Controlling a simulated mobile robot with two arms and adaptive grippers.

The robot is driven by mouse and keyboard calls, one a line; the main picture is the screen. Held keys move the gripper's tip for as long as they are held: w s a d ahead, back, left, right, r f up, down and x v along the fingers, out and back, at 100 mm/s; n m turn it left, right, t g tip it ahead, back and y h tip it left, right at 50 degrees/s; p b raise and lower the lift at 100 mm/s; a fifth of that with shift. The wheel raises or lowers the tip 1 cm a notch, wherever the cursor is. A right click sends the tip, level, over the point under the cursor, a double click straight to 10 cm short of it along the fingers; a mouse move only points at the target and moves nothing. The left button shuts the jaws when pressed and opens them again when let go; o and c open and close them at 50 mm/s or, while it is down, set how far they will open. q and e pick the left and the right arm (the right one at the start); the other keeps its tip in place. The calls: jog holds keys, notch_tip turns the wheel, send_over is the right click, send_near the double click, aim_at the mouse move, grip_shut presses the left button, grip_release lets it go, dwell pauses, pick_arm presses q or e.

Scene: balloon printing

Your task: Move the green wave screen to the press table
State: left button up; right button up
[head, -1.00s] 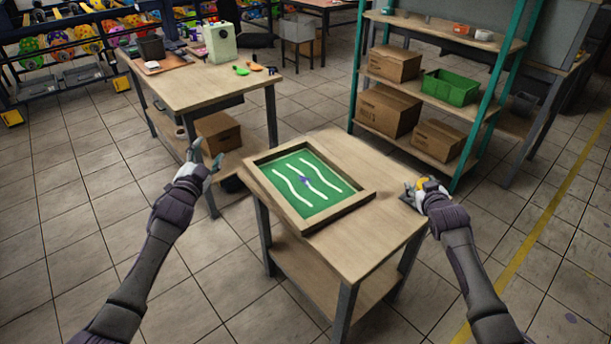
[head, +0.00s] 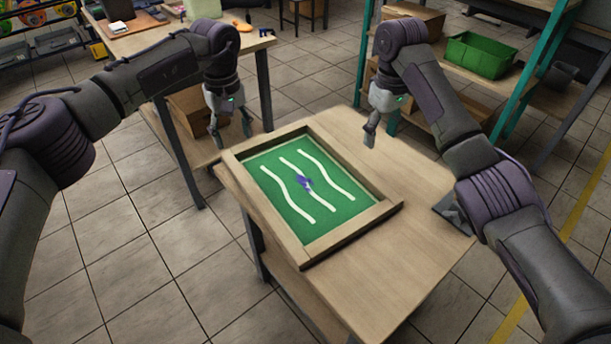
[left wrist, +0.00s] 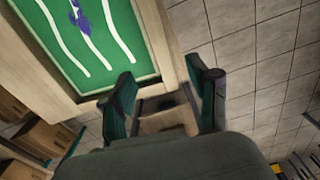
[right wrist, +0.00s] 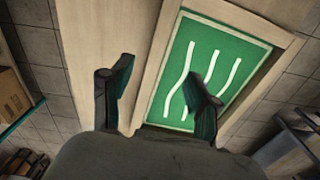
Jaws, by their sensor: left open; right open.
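The green wave screen (head: 281,205) is a wooden frame around a green sheet with three white wavy lines and a purple smudge. It lies flat on a small wooden table (head: 388,275). My left gripper (head: 231,138) is open and empty, above the screen's far left corner. In the left wrist view the screen (left wrist: 122,75) is at upper left, close to the fingers. My right gripper (head: 369,138) is open and empty, above the table by the screen's far right side. In the right wrist view the screen's frame (right wrist: 163,45) passes between the open fingers. I cannot tell which table is the press table.
Another wooden table (head: 125,45) stands at the far left with small items on it. A shelf with a green crate (head: 480,55) and cardboard boxes stands at the back right. A dark flat item (head: 452,212) lies at the small table's right edge, partly behind my right arm.

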aim_at(242, 176)
pick_arm(q)
notch_tip(242, 176, down, 14)
jog(key=shift+d, duration=0.1)
pick_arm(e)
notch_tip(242, 176, down, 14)
jog(key=shift+w, duration=0.1)
pick_arm(q)
grip_shut()
pick_arm(e)
grip_shut()
pick_arm(q)
jog(key=shift+r, duration=0.1)
pick_arm(e)
jog(key=shift+r, duration=0.1)
